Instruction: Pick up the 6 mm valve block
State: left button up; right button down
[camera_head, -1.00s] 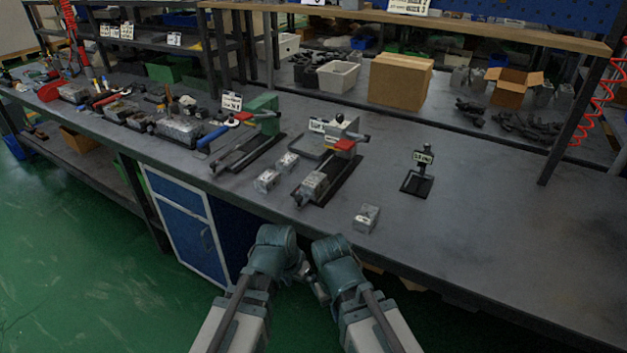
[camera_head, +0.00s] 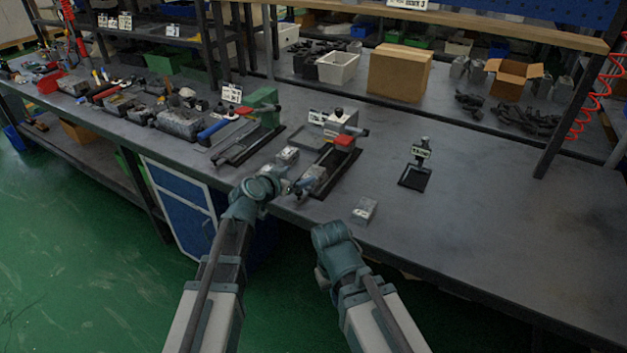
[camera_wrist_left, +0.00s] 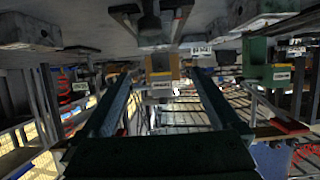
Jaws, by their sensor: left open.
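Small grey metal valve blocks with pale labels are near the bench's front edge: one (camera_head: 288,154) left of the red-handled fixture, one (camera_head: 316,174) on that fixture, and one (camera_head: 364,210) alone to the right. The labels are too small to read, so I cannot tell which is 6 mm. My left gripper (camera_head: 303,186) is at the bench edge by the fixture, open. It covers the spot of another block. In the left wrist view its two fingers (camera_wrist_left: 163,82) are apart with nothing clearly between them. My right gripper (camera_head: 322,277) hangs before the bench, its jaws hidden.
The red-handled fixture (camera_head: 340,150) and a green-ended one (camera_head: 262,105) stand on the bench. A black label stand (camera_head: 415,178) is to the right. The bench (camera_head: 490,220) is clear at front right. A cardboard box (camera_head: 400,72) is behind.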

aim_at(312, 174)
pick_arm(q)
jog(key=b+x, duration=0.1)
jog(key=x, duration=0.4)
jog(key=shift+w+d+f+b, duration=0.2)
jog(key=shift+w+f+b, duration=0.1)
jog(key=shift+b, duration=0.1)
jog(key=shift+w+d+f, duration=0.1)
jog(key=shift+f, duration=0.05)
jog(key=w+d+f+b, duration=0.2)
jog(key=w+b, duration=0.1)
jog(key=shift+f, duration=0.35)
jog(key=shift+w+d, duration=0.2)
jog(key=shift+s, duration=0.1)
grip_shut()
